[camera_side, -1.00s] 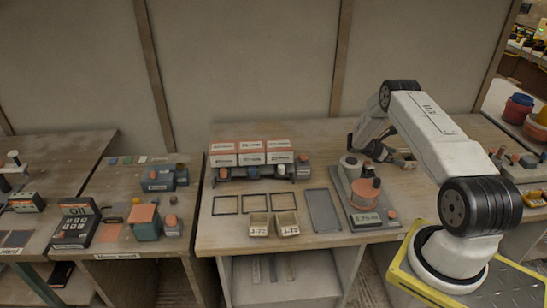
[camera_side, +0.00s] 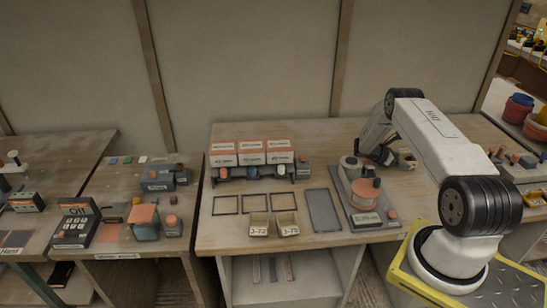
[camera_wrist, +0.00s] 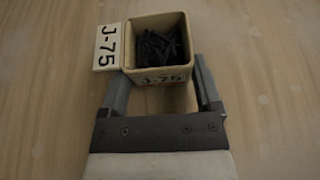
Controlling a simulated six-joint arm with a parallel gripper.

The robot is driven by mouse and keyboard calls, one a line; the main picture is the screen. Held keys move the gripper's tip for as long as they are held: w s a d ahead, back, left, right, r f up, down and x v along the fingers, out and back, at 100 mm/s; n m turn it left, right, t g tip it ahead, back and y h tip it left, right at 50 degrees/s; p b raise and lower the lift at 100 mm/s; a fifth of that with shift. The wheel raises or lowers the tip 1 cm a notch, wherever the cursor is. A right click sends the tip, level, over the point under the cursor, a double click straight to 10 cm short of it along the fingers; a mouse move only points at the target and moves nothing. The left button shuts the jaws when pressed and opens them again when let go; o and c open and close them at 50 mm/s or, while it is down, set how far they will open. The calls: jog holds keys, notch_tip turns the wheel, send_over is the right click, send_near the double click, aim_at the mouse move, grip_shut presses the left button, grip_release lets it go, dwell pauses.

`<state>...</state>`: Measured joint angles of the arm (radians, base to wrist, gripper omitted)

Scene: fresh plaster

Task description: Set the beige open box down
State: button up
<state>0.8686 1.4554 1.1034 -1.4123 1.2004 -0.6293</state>
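The beige open box (camera_wrist: 160,22) shows in the wrist view, marked J-75 on its near face and on a plate at its left. It holds several dark pieces. My gripper (camera_wrist: 163,72) has a finger close against each side of the box at its near end, and looks shut on it. In the side view my gripper (camera_side: 397,160) is low over the right half of the bench, behind the grey machine. A beige patch of the box shows there, partly hidden by the arm. I cannot tell whether the box touches the bench.
The grey machine with a red cylinder (camera_side: 366,188) stands in front of my gripper. Two beige boxes (camera_side: 288,231) sit at the bench's front edge, near dark empty frames (camera_side: 284,202) and a grey plate (camera_side: 323,211). Bench surface around the held box looks clear in the wrist view.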

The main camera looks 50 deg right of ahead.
jog(key=c, duration=0.7)
jog(key=shift+c, duration=0.2)
jog(key=shift+r, duration=0.2)
jog(key=shift+r, duration=0.9)
jog(key=s+a+r, duration=0.7)
jog(key=a+r, duration=0.4)
jog(key=shift+s+a, duration=0.3)
jog(key=shift+a, duration=0.1)
